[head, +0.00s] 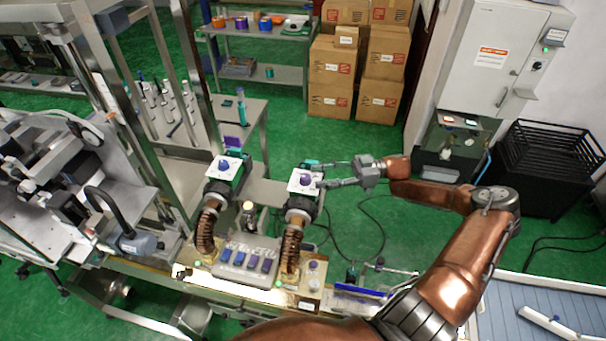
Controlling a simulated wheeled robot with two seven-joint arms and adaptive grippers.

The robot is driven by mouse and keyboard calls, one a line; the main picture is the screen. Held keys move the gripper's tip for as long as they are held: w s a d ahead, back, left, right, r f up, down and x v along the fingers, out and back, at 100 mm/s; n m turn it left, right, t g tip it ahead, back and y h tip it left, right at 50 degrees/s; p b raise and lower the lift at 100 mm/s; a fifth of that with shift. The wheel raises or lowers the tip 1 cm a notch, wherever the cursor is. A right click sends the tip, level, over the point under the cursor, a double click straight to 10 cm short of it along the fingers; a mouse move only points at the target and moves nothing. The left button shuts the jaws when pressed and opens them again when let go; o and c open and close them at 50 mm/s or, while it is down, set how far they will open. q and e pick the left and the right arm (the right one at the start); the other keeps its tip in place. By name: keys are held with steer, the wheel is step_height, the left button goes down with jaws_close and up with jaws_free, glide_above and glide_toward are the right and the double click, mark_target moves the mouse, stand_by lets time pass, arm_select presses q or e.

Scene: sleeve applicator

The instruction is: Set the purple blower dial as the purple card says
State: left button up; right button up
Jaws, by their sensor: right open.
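My left gripper is out of view.
A metal frame post (185,60) rises at left. Cardboard boxes (330,75) and a black crate (545,165) stand farther back. Green floor lies behind my right arm.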

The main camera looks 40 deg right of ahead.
mark_target(305, 176)
steer(key=p+x, duration=0.1)
steer(key=x, duration=0.3)
steer(key=shift+r, duration=0.1)
steer(key=shift+w+a, duration=0.15)
steer(key=shift+a, duration=0.1)
steer(key=shift+w+a, duration=0.15)
steer(key=shift+a, duration=0.2)
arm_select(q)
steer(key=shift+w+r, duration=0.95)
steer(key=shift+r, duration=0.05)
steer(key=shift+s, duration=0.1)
arm_select(e)
steer(key=shift+c, duration=0.3)
steer(key=c, duration=0.5)
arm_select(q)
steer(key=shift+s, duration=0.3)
arm_select(e)
jaws_close()
